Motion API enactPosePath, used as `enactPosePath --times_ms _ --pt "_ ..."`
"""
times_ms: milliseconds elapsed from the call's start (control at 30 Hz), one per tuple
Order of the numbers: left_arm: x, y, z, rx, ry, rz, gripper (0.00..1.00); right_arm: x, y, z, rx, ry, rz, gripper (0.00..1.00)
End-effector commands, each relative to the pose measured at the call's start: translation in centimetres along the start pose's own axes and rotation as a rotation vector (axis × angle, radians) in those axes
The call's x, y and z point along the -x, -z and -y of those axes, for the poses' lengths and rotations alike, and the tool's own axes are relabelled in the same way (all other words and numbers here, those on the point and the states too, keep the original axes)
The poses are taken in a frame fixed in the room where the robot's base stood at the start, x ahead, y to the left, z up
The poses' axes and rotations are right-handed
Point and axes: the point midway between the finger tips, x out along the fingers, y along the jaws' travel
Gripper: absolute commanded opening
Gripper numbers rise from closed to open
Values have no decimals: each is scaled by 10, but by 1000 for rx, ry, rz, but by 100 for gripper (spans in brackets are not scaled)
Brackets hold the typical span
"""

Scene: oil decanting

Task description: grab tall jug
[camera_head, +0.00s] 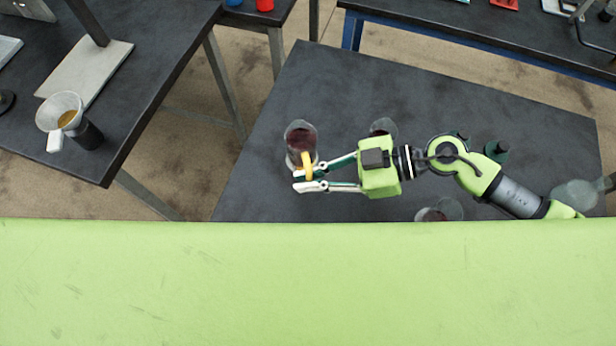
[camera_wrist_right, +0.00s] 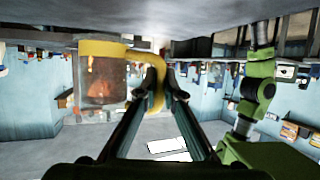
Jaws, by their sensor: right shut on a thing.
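The tall jug (camera_head: 300,138) is clear glass with dark reddish liquid in it. It is at the left part of the dark table in the head view. Its yellow handle (camera_head: 307,165) faces my right gripper (camera_head: 310,179). The fingers are closed on the handle, one on each side. In the right wrist view the jug (camera_wrist_right: 103,82) is left of the fingertips (camera_wrist_right: 160,82), with a yellow band around one end and the yellow handle (camera_wrist_right: 152,62) between the fingers. I cannot tell whether the jug touches the table. My left gripper is not in view.
A glass vessel (camera_head: 383,127) is behind my right gripper, another (camera_head: 440,210) is at the near edge. A dark green bottle (camera_head: 497,150) and a glass vessel (camera_head: 575,194) are at the right. A funnel (camera_head: 60,110) is on the left table. The table's far middle is clear.

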Motion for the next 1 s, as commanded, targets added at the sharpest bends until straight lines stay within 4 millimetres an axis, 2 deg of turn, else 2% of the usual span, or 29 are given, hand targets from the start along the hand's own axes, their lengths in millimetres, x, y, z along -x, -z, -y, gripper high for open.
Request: enactPosePath --times_ms 533,1000 --pt "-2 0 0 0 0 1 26 27 44 43 3 0 0 0" --pt "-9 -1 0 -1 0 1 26 44 59 91 2 0 0 0"
